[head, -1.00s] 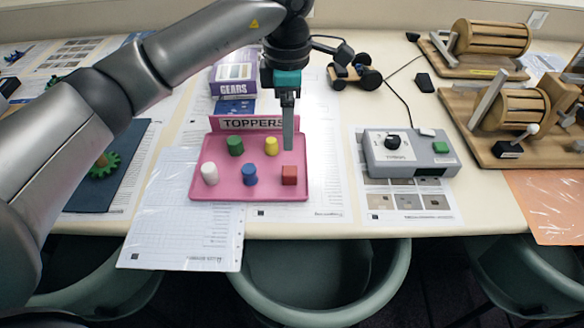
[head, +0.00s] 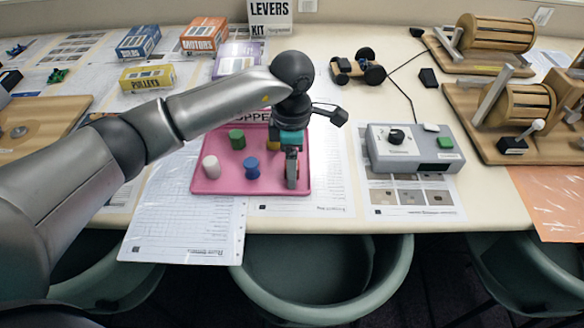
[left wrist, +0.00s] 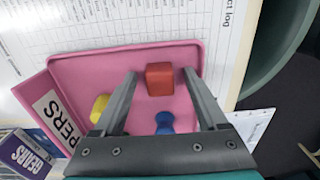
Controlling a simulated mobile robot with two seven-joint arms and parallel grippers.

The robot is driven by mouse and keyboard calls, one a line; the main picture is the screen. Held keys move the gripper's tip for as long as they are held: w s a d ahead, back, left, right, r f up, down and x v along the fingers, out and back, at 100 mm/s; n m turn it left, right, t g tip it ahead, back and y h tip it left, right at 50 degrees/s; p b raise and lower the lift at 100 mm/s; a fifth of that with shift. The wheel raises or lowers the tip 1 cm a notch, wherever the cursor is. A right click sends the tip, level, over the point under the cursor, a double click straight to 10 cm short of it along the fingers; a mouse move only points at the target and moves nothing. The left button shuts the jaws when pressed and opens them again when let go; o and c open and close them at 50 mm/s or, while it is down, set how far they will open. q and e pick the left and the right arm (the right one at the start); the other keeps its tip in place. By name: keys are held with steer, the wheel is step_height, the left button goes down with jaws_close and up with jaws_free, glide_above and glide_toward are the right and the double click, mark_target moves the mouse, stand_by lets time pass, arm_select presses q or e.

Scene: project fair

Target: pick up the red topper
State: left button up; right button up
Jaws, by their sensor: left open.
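The red topper (left wrist: 160,78) is a small block on the pink tray (left wrist: 75,68). In the left wrist view it sits between the tips of my open left gripper (left wrist: 160,73), with a gap on each side. In the head view my left gripper (head: 292,175) is down at the right side of the pink tray (head: 215,186) and hides the red topper. The blue topper (head: 252,168) stands close to its left; it also shows in the left wrist view (left wrist: 164,122). My right gripper is in neither view.
The white topper (head: 211,167) and green topper (head: 237,139) stand on the tray's left part. The yellow topper (left wrist: 99,107) shows near the tray sign (left wrist: 58,118). A grey control box (head: 412,150) is right of the tray, with paper between.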

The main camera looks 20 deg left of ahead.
arm_select(q)
steer(key=shift+c, duration=0.2)
jaws_close()
stand_by(0.4)
